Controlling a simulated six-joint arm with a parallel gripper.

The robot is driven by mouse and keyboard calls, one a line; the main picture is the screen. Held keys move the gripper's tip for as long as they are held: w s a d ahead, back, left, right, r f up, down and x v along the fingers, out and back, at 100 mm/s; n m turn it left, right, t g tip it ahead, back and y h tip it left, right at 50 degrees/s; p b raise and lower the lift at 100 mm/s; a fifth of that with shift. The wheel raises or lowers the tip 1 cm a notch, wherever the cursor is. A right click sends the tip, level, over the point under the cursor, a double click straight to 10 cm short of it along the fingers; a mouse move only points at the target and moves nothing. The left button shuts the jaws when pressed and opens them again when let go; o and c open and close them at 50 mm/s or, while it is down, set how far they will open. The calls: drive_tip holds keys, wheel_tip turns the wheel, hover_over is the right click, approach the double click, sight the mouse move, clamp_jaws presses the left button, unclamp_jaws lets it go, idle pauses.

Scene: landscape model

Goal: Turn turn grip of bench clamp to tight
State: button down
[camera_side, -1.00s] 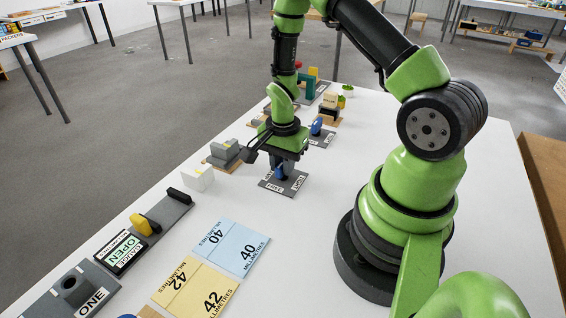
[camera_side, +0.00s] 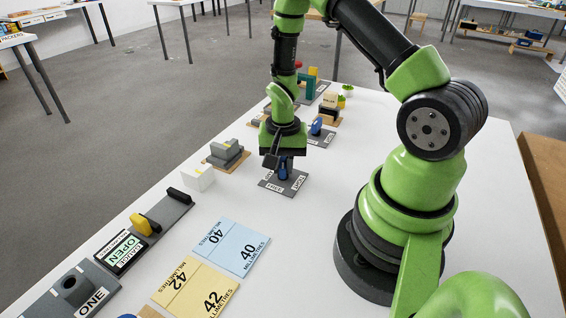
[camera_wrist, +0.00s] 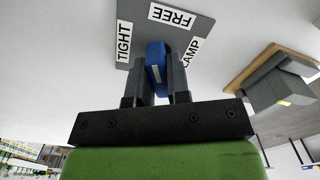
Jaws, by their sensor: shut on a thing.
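The bench clamp is a dark grey plate (camera_side: 291,186) in the side view, with white labels and an upright blue turn grip (camera_side: 284,174) on it. My gripper (camera_side: 283,165) reaches straight down over it. In the wrist view the two dark fingers (camera_wrist: 160,78) are shut on the blue grip (camera_wrist: 155,55), one on each side. The plate there (camera_wrist: 145,15) shows TIGHT at left, FREE at top and CLAMP at right. A small white mark shows on the grip. My fingers hide part of the grip, and I cannot tell which label it points to.
A grey block on a wooden base (camera_side: 226,155) and a white block (camera_side: 199,178) stand left of the clamp. Another labelled plate with a blue part (camera_side: 317,132) lies behind. Blue (camera_side: 234,246) and yellow (camera_side: 196,287) cards lie in front.

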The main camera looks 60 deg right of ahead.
sight(282, 162)
drive_tip(key=n, duration=1.2)
drive_tip(key=shift+n, duration=0.3)
idle(0.4)
drive_tip(key=c, duration=1.1)
unclamp_jaws()
drive_tip(key=shift+r, duration=0.15)
wheel_tip(282, 162, up, 10)
drive_tip(key=shift+f, duration=0.1)
